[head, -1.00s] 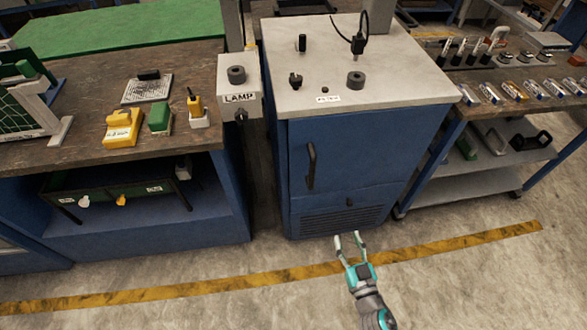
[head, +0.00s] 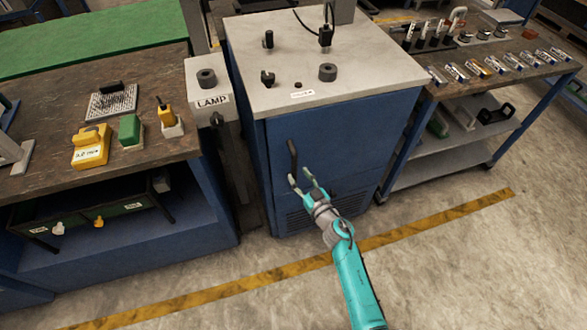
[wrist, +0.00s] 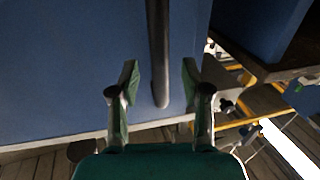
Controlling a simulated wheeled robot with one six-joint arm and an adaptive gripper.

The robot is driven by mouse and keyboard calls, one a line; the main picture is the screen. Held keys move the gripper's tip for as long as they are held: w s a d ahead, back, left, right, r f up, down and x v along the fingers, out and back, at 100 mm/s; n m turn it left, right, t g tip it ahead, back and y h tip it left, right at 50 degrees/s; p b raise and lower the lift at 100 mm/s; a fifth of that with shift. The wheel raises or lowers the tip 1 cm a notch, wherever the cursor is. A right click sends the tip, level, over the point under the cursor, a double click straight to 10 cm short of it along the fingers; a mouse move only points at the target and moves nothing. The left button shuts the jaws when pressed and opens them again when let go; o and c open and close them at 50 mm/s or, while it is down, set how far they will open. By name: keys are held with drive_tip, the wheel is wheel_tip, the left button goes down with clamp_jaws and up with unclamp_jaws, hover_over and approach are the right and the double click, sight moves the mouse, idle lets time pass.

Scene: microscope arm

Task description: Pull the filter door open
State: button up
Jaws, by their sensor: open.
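The filter door (head: 340,146) is the blue front panel of a cabinet, and it looks closed. Its dark vertical bar handle (head: 293,156) is on the door's left side. My gripper (head: 299,176) is open and in front of the door, at the lower end of the handle. In the wrist view, the handle (wrist: 159,40) runs down between the two spread fingers of my gripper (wrist: 160,72). The fingers are apart from the bar on both sides. The handle's lower part is partly hidden by my gripper in the head view.
A grey top (head: 320,60) with several dark knobs covers the cabinet. A box labelled LAMP (head: 211,103) stands at its left, beside a wooden bench (head: 60,150). A grey-shelved cart (head: 455,150) stands at the right. The floor in front is clear, with a yellow stripe (head: 440,220).

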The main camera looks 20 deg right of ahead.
sight(296, 171)
drive_tip(key=shift+w+a, duration=0.2)
drive_tip(key=shift+w, duration=0.85)
drive_tip(key=shift+w+a, duration=0.2)
drive_tip(key=shift+w, duration=0.8)
clamp_jaws()
